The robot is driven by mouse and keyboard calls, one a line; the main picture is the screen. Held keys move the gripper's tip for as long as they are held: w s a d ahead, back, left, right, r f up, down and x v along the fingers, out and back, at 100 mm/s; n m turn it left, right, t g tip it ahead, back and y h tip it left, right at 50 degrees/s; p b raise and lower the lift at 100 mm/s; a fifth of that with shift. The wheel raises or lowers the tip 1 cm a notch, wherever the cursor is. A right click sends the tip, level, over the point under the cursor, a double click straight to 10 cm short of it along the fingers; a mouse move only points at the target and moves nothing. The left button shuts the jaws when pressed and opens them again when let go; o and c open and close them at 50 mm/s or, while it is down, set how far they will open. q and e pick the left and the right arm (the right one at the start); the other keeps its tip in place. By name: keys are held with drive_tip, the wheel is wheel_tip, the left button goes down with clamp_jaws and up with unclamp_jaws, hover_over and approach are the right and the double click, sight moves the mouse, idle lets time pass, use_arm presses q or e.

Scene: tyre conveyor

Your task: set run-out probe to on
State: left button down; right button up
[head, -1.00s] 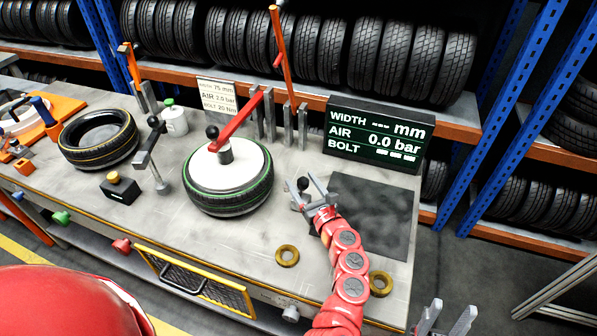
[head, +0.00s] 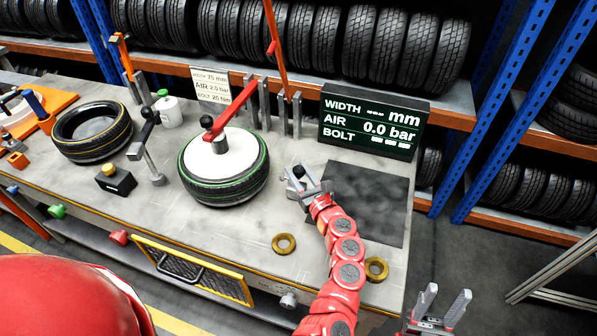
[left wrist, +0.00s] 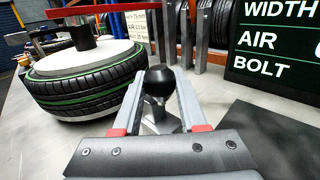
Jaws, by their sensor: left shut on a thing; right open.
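My left gripper (head: 306,179) is shut on a black ball knob (head: 299,171) on a short grey stem, right of the mounted tyre (head: 225,188). The left wrist view shows the knob (left wrist: 158,82) between the two grey fingers, with its grey base partly hidden below. No label shows that this is the run-out probe. Another grey lever (head: 146,133) with a black knob stands on a post left of the tyre. My right gripper (head: 444,305) is open and empty at the lower right, off the bench's edge.
The display (head: 370,122) reads AIR 0.0 bar, with dashes for width. A red arm (head: 234,109) crosses above the tyre's white disc. Grey upright posts (head: 266,105) stand behind it. A dark mat (head: 366,200) and brass rings (head: 284,243) lie near my left arm.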

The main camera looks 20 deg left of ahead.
idle(0.9)
use_arm(q)
drive_tip(key=shift+a+f, duration=0.1)
drive_tip(key=shift+a, duration=0.15)
drive_tip(key=a+b, duration=0.2)
drive_tip(key=a, duration=0.1)
drive_tip(key=shift+a+b, duration=0.4)
drive_tip(key=shift+c, duration=2.3)
unclamp_jaws()
